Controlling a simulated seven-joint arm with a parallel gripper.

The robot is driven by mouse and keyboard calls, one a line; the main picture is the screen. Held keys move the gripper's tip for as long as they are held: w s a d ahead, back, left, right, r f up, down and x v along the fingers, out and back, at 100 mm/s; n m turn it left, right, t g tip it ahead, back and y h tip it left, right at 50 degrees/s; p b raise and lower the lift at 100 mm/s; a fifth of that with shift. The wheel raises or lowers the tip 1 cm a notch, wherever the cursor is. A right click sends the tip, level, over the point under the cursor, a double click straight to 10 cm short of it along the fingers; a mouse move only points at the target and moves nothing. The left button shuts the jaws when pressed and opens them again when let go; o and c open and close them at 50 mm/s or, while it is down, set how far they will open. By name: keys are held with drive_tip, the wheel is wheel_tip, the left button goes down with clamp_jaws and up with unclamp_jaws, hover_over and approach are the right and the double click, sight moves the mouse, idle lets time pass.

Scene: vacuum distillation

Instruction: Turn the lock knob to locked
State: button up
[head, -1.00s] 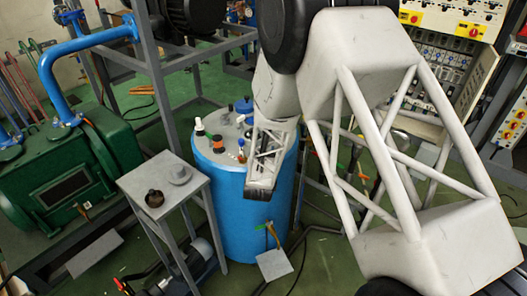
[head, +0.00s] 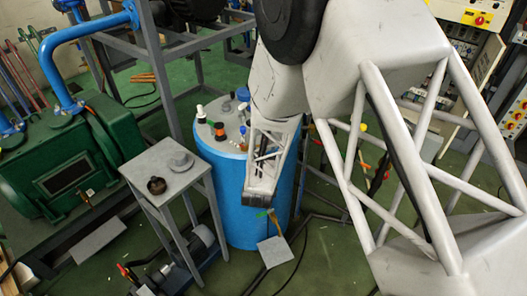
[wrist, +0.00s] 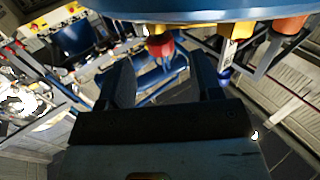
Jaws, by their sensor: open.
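The blue drum (head: 228,200) stands on the floor with several small fittings and caps on its lid. I cannot tell which part is the lock knob.
A small grey table (head: 150,166) with a brown knob-like piece (head: 156,185) stands left of the drum. A green machine (head: 60,165) with a blue pipe stands farther left. A grey plate (head: 275,251) is low in front. Electrical panels (head: 470,45) are at back right.

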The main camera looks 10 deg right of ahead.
drive_tip(key=shift+r, duration=0.15)
drive_tip(key=w+r+n+g+y, duration=0.1)
drive_tip(key=w+r+n+g, duration=0.1)
drive_tip(key=n, duration=0.4)
drive_tip(key=w+d+r+n+g+y, duration=0.1)
drive_tip(key=w+r+n+g+y, duration=0.1)
drive_tip(key=n+g, duration=0.4)
drive_tip(key=w+r+n+g+y, duration=0.1)
drive_tip(key=w+r+n+g, duration=0.2)
drive_tip(key=r+n+g, duration=0.2)
drive_tip(key=shift+w+d+n+g, duration=0.15)
drive_tip(key=shift+d+n+g, duration=0.25)
drive_tip(key=shift+n+g, duration=0.2)
drive_tip(key=shift+s+a+n+g, duration=0.1)
drive_tip(key=shift+s+n+g, duration=0.05)
drive_tip(key=shift+n+g, duration=0.4)
drive_tip(key=shift+s+a+n+g, duration=0.15)
drive_tip(key=shift+n+g, duration=0.2)
drive_tip(key=shift+n, duration=0.3)
drive_tip(key=shift+s+r+n+g, duration=0.2)
drive_tip(key=shift+s+n+g, duration=0.15)
drive_tip(key=shift+n+g, duration=0.55)
drive_tip(key=shift+f, duration=0.1)
